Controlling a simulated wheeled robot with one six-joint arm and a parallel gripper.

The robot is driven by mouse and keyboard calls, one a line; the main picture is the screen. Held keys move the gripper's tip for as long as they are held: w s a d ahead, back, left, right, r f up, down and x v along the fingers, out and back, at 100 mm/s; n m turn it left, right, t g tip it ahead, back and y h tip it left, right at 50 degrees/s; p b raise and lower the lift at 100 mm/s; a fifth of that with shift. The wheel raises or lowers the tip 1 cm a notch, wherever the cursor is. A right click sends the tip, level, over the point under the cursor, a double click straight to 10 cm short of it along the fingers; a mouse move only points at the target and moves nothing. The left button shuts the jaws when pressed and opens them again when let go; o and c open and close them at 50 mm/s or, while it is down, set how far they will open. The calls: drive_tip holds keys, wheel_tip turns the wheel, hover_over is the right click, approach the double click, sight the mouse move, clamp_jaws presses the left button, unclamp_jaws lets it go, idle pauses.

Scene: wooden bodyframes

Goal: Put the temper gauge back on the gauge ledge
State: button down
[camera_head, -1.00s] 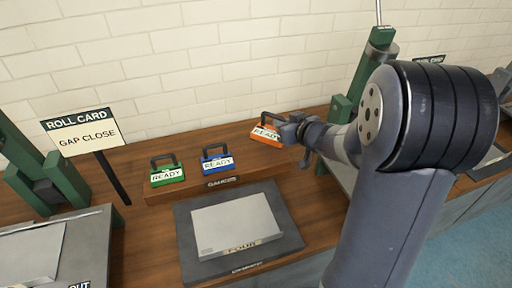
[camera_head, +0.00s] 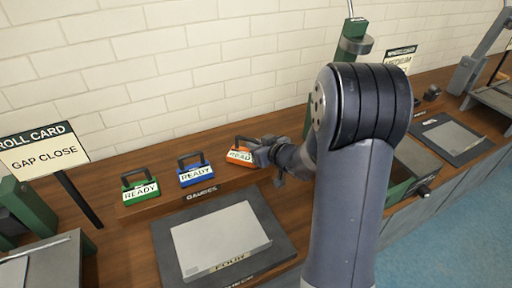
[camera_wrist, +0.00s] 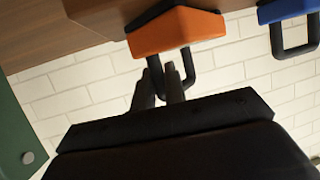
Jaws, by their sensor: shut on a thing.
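An orange gauge (camera_head: 240,156) with a white READY card and a dark loop handle is at the right end of the wooden gauge ledge (camera_head: 160,207). My gripper (camera_head: 261,153) is shut on its handle. In the wrist view, my gripper's fingers (camera_wrist: 165,85) meet at the handle, below the orange body (camera_wrist: 177,32). I cannot tell whether the gauge rests on the ledge or hangs just above it. A blue gauge (camera_head: 195,175) and a green gauge (camera_head: 140,191), both with READY cards, stand on the ledge to its left.
A dark mat with a grey plate (camera_head: 220,243) lies in front of the ledge. A ROLL CARD sign reading GAP CLOSE (camera_head: 44,150) stands at the left. A green post (camera_head: 352,38) stands behind my arm. Another dark mat (camera_head: 450,137) lies on the bench at the right.

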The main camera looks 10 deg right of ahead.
drive_tip(key=shift+f, duration=0.1)
drive_tip(key=c, duration=1.5)
unclamp_jaws()
drive_tip(key=shift+o, duration=0.2)
drive_tip(key=shift+r, duration=0.2)
drive_tip(key=shift+s+d+r, duration=0.2)
drive_tip(key=shift+s, duration=0.1)
drive_tip(key=p+v, duration=0.1)
drive_tip(key=v, duration=1)
drive_tip(key=shift+p, duration=0.3)
drive_tip(key=shift+s, duration=0.1)
